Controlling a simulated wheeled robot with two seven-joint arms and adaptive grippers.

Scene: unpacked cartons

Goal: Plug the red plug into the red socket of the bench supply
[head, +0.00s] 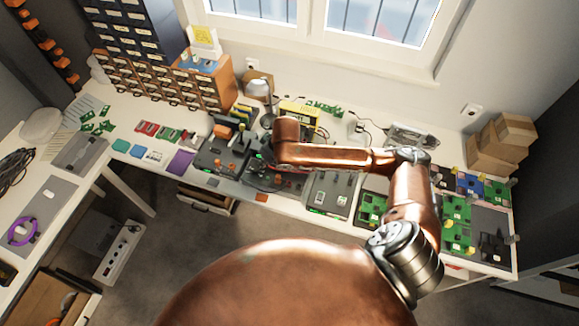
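My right arm (340,158) comes in from the right, and its wrist end (287,140) hangs over a dark grey box (270,180) near the middle of the bench. The fingers cannot be made out against the dark items under the wrist, so I cannot tell whether they are open or hold anything. I cannot pick out the red plug, the red socket or the bench supply with certainty. Another dark device (222,158) with orange parts stands to the left of that box. My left gripper is not in view.
The white bench (100,150) is crowded. Wooden drawer units (165,82) stand at the back left. A yellow device (300,112) and a white lamp (260,88) stand behind the wrist. Green circuit boards (457,225) lie on the right; cardboard boxes (500,142) are stacked behind them.

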